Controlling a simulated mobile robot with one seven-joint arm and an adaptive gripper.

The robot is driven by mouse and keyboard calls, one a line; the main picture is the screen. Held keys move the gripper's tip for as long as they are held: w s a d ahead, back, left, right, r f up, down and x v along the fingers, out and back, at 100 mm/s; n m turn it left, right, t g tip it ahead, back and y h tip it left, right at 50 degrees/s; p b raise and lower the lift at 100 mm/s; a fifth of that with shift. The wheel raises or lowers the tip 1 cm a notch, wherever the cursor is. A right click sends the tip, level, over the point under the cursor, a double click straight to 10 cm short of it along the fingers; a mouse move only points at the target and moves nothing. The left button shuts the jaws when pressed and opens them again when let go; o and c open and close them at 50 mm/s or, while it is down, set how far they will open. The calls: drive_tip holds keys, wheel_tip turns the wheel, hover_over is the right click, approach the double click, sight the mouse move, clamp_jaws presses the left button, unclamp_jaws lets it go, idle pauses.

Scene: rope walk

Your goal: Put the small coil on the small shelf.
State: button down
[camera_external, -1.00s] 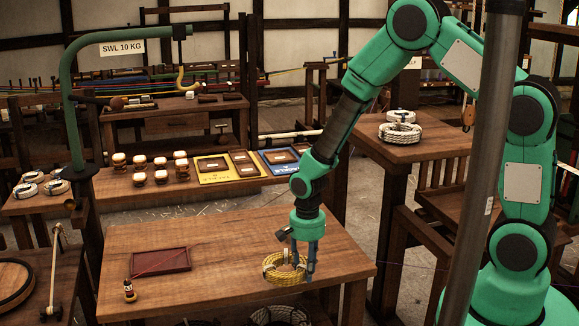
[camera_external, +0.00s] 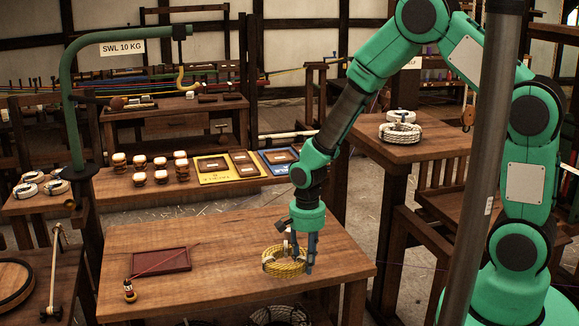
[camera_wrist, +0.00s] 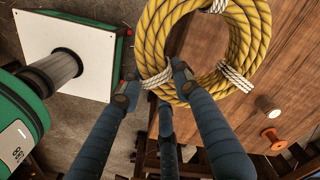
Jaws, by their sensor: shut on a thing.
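A yellow rope coil with white lashings (camera_external: 270,263) is at the front right of the wooden table (camera_external: 225,238). It also shows large in the wrist view (camera_wrist: 160,30). My gripper (camera_external: 300,264) points down at the coil's right side. In the wrist view my gripper (camera_wrist: 155,82) has its fingers closed about the coil's near rim at a white lashing. The coil seems at or just above the tabletop; I cannot tell whether it touches. I cannot tell for sure which surface is the small shelf.
White coils lie on a side table (camera_external: 425,152) at right and on a bench (camera_external: 110,203) at left. A green hook stand (camera_external: 72,125) rises at left. The table's middle is clear.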

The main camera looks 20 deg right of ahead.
wheel_tip(320, 180, up, 40)
drive_tip(key=w+d+m+p, duration=0.3)
drive_tip(key=d+p, duration=0.2)
drive_tip(key=d, duration=0.9)
drive_tip(key=w+d+m+p, duration=0.3)
drive_tip(key=w+d+p, duration=0.15)
drive_tip(key=d, duration=0.95)
drive_tip(key=s+d+m+p, duration=0.3)
drive_tip(key=s+d+p, duration=0.2)
drive_tip(key=d, duration=0.7)
drive_tip(key=s+d+m+p, duration=0.3)
drive_tip(key=s+d+p, duration=0.15)
drive_tip(key=d, duration=0.75)
drive_tip(key=shift+w+a+f, duration=0.1)
drive_tip(key=shift+w+f, duration=0.1)
drive_tip(key=shift+f, duration=0.95)
drive_tip(key=shift+w+a+f, duration=0.1)
drive_tip(key=shift+w+f, duration=0.05)
drive_tip(key=shift+f, duration=1)
drive_tip(key=w+d, duration=0.2)
drive_tip(key=w, duration=0.2)
drive_tip(key=w+d+f+p, duration=0.1)
drive_tip(key=w, duration=0.4)
drive_tip(key=w+d+p, duration=0.1)
drive_tip(key=w+d, duration=0.1)
drive_tip(key=w, duration=0.3)
drive_tip(key=shift+d+f, duration=0.15)
drive_tip(key=shift+d, duration=0.2)
